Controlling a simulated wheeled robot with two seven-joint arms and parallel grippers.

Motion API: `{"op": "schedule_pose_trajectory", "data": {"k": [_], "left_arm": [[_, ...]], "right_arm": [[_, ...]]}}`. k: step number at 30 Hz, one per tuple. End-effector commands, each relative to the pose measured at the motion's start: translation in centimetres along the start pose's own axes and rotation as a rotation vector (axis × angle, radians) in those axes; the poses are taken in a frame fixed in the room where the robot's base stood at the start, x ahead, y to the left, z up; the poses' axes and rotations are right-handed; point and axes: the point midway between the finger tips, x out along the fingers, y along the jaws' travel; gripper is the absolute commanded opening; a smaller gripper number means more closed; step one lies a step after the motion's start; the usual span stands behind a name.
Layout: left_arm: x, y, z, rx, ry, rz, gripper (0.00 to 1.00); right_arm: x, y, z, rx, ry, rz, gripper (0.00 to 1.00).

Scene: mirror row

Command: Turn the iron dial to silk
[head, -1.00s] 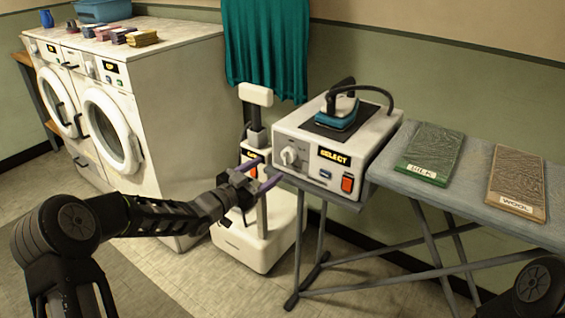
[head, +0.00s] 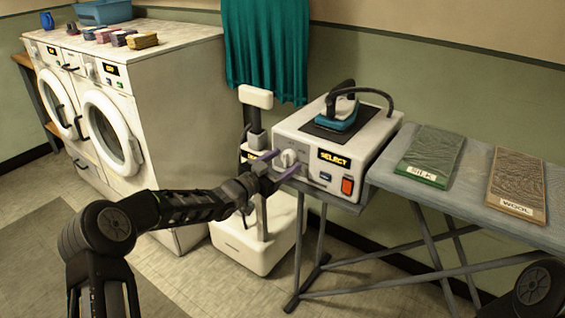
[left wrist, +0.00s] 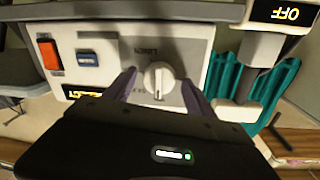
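The iron station (head: 350,140) is a white box with a teal iron (head: 338,112) standing on its top. Its round white dial (head: 288,158) is on the front face, left of a display reading SELECT (head: 334,159). In the left wrist view the dial (left wrist: 158,79) sits between the two purple fingers of my left gripper (left wrist: 160,88). The fingers are apart, one on each side of the dial, with gaps visible. The dial's setting is too small to read. Only part of my right arm shows in the head view; its gripper is out of view.
A blue button (head: 325,176) and an orange-red switch (head: 347,186) are on the front face. A green silk board (head: 430,155) and a brown wool board (head: 517,183) lie on the ironing board (head: 390,178). A white wheeled machine (head: 250,242) stands beside the station, left of it.

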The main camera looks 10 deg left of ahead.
Motion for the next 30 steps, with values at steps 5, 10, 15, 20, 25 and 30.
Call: {"op": "schedule_pose_trajectory", "data": {"k": [5, 10, 15, 20, 25, 30], "left_arm": [[-0.02, 0.00, 0.00, 0.000, 0.000, 0.000, 0.49], [-0.03, 0.00, 0.00, 0.000, 0.000, 0.000, 0.35], [-0.03, 0.01, 0.01, 0.000, 0.000, 0.000, 0.21], [-0.03, 0.02, 0.01, 0.000, 0.000, 0.000, 0.08], [-0.03, 0.03, 0.03, 0.001, 0.000, 0.000, 0.03], [-0.03, 0.06, 0.15, 0.021, -0.002, 0.001, 0.03]], "right_arm": [[0.00, 0.00, 0.00, 0.000, 0.000, 0.000, 0.36], [0.00, 0.00, 0.00, 0.000, 0.000, 0.000, 0.36], [0.00, 0.00, 0.00, 0.000, 0.000, 0.000, 0.36], [0.00, 0.00, 0.00, 0.000, 0.000, 0.000, 0.36], [0.05, 0.02, 0.00, 0.000, 0.000, 0.000, 0.36], [0.44, 0.17, 0.00, 0.000, 0.000, 0.000, 0.36]]}}
